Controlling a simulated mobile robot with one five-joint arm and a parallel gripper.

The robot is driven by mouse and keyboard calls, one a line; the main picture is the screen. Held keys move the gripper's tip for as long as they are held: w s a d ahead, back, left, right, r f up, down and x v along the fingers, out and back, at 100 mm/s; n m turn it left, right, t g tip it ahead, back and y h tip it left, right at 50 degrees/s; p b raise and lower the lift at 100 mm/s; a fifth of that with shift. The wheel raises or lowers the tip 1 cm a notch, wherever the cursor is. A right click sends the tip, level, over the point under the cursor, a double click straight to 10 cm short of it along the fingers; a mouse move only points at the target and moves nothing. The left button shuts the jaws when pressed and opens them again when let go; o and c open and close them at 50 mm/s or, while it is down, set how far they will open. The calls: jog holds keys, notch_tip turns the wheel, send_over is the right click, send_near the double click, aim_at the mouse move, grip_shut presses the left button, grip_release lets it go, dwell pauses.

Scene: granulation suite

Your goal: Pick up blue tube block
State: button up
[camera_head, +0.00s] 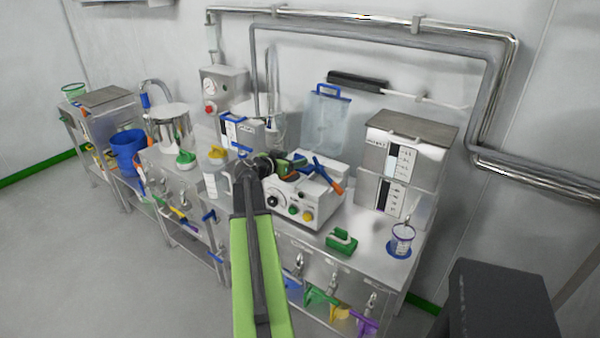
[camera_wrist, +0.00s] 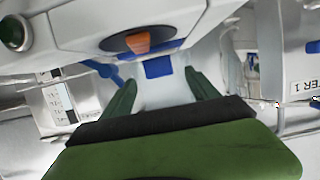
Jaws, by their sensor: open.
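In the wrist view a small blue block (camera_wrist: 158,68) shows between and just beyond the fingertips of my gripper (camera_wrist: 160,77). It lies below a pale machine face with an orange knob. A blue and orange piece (camera_head: 322,170) is just right of the gripper there. I cannot tell whether it is the block, which my arm may partly hide.
A steel cabinet (camera_head: 405,150) stands at the right of the bench. A green block (camera_head: 341,241) and a white cup (camera_head: 402,238) on a blue base are near its front. A clear blue-handled container (camera_head: 325,118) is behind the machine. Pipes (camera_head: 380,32) run along the wall.

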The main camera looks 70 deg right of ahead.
aim_at(298, 156)
jog(key=b+x, duration=0.1)
jog(key=x, duration=0.4)
jog(key=shift+d+f+b, duration=0.15)
jog(key=shift+f+b, duration=0.1)
jog(key=shift+b, duration=0.15)
jog(key=shift+r, duration=0.1)
grip_shut()
jog(key=shift+r, duration=0.1)
notch_tip(298, 156, up, 4)
jog(key=p, duration=0.4)
jog(key=shift+r, duration=0.1)
jog(key=w+a, duration=0.2)
jog(key=a, duration=0.6)
jog(key=w+a, duration=0.2)
jog(key=a, duration=0.7)
jog(key=shift+w+a+f, duration=0.3)
jog(key=shift+f, duration=0.05)
